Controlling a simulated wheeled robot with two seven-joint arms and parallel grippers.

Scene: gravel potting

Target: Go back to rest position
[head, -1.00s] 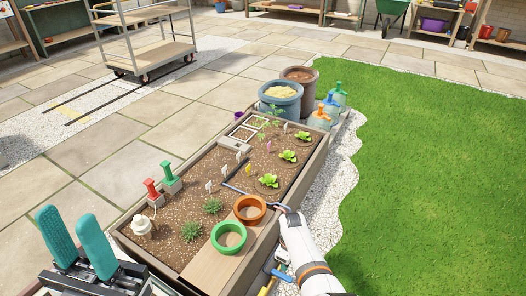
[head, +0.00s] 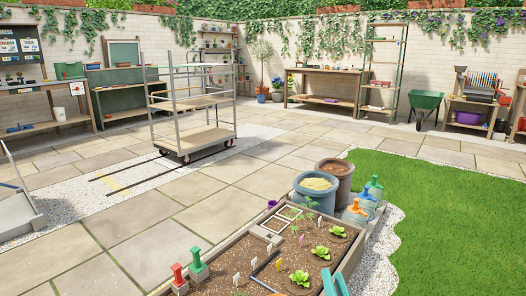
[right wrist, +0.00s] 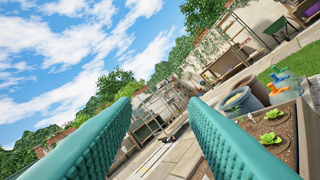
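My right gripper (head: 335,284) shows only as teal fingertips at the bottom edge of the head view, by the near right side of the planter bed. In the right wrist view its two teal fingers (right wrist: 163,112) stand well apart with nothing between them, so it is open and empty. That view is tilted and looks out over the yard and sky. My left gripper is in neither view now.
The wooden planter bed (head: 221,252) holds lettuces, labels and red and green tools. Blue (head: 314,198) and brown (head: 345,181) tubs and bottles (head: 357,212) stand at its far end. A trolley (head: 205,141) stands on the paving, which is largely clear.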

